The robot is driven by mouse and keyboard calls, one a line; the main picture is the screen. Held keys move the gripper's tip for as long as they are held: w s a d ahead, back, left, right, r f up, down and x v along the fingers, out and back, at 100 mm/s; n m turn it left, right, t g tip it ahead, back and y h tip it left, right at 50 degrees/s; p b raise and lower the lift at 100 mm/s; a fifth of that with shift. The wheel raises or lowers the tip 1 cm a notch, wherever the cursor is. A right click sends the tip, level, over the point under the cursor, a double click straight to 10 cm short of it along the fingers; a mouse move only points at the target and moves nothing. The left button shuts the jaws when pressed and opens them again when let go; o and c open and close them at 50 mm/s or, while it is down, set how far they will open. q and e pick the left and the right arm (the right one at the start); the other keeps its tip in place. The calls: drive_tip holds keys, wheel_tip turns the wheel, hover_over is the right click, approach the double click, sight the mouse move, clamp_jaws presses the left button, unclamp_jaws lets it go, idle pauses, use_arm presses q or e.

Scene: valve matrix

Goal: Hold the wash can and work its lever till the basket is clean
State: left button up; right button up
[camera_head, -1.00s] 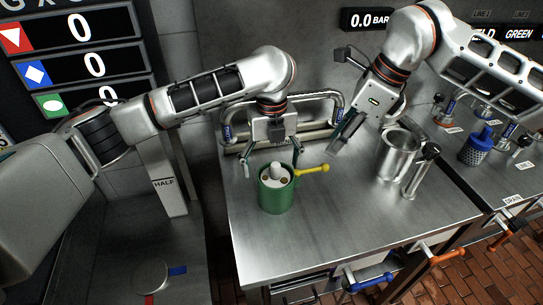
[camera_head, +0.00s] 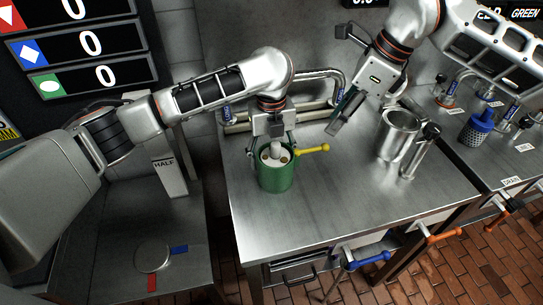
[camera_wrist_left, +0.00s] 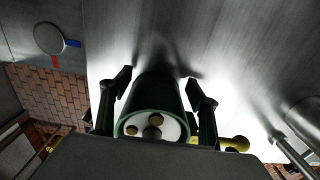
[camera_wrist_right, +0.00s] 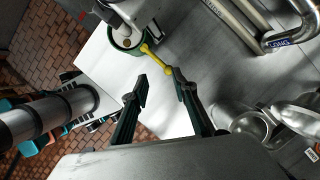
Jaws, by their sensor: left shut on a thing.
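The green wash can (camera_head: 275,177) stands upright on the steel table, with a white top and a grey post in it. Its yellow lever (camera_head: 312,150) sticks out to the right and ends in a knob. My left gripper (camera_head: 271,148) is shut on the can from above; in the left wrist view its fingers lie on both sides of the can (camera_wrist_left: 155,95). My right gripper (camera_head: 341,118) is open and empty, right of and above the lever. In the right wrist view the lever (camera_wrist_right: 155,60) lies ahead of its fingers. A blue-topped perforated basket (camera_head: 474,134) is at the right.
A steel pitcher (camera_head: 397,135) stands right of my right gripper, with a post-like fitting (camera_head: 421,150) beside it. Metal pipe handles (camera_head: 315,77) run behind the can. The steel table (camera_head: 340,205) is clear in front. Blue and orange valve handles project below its front edge.

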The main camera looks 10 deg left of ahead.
sight(311, 150)
drive_tip(key=shift+w, duration=0.1)
clamp_jaws()
drive_tip(key=n, duration=0.2)
drive_tip(key=w+n+g, duration=0.1)
drive_tip(key=n, duration=0.1)
drive_tip(key=shift+a+f+h, duration=0.4)
drive_tip(key=shift+w+a+f+n+g+h, duration=0.15)
drive_tip(key=shift+w+n+g, duration=0.1)
drive_tip(key=shift+n, duration=0.6)
drive_tip(key=shift+w+a+r+n+g+h, duration=0.15)
drive_tip(key=shift+n+g, duration=0.1)
drive_tip(key=shift+n, duration=0.6)
drive_tip(key=shift+d+f, duration=0.1)
drive_tip(key=shift+x, duration=3.5)
